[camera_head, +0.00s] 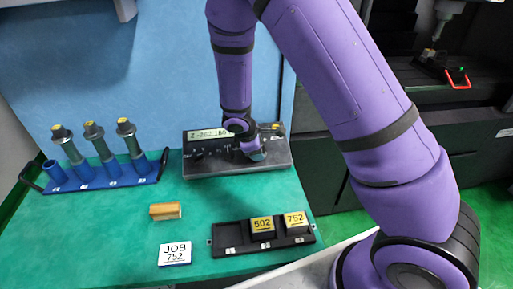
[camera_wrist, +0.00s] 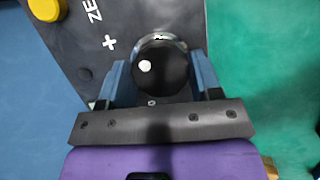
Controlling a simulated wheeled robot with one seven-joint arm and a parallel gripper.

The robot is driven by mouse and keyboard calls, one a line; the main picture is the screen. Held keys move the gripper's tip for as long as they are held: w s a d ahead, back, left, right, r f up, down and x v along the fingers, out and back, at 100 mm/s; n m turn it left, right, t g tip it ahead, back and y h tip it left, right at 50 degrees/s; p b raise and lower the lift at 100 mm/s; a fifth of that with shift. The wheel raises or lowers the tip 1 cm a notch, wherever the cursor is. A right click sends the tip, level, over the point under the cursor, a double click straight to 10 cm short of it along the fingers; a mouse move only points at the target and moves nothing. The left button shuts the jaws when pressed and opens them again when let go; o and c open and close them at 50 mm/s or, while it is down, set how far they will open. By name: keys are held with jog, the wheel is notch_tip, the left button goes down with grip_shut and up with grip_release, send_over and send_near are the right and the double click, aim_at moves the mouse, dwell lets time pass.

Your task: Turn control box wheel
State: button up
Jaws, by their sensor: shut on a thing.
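The dark control box (camera_head: 215,165) lies on the green table in the head view, with a display reading roughly "Z -062.180" (camera_head: 208,134). Its black round wheel (camera_wrist: 160,68) with a white dot is in the upper middle of the wrist view. My gripper (camera_wrist: 158,75) has its two blue fingers on either side of the wheel, shut on it. In the head view my gripper (camera_head: 253,153) is over the right part of the box and mostly hides the wheel. A yellow button (camera_wrist: 46,8) and "ZE" and "+" markings show beside the wheel.
A blue rack (camera_head: 105,178) with several holders stands at left. A brass-coloured block (camera_head: 165,211), a "JOB 752" card (camera_head: 175,253) and a black tray (camera_head: 230,239) with blocks 502 and 752 lie in front. Dark machinery (camera_head: 330,160) stands at right.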

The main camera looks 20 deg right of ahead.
jog(key=o, duration=0.7)
jog(key=shift+s+d+f, duration=0.15)
jog(key=shift+s+f, duration=0.05)
jog(key=shift+s, duration=0.15)
jog(key=shift+o, duration=0.9)
jog(key=shift+w+d, duration=0.1)
jog(key=shift+w, duration=0.1)
jog(key=shift+a+r, duration=0.35)
jog(key=shift+r, duration=0.25)
jog(key=v, duration=0.9)
jog(key=shift+s+r, duration=0.15)
jog(key=shift+r, duration=0.1)
jog(key=shift+a, duration=0.1)
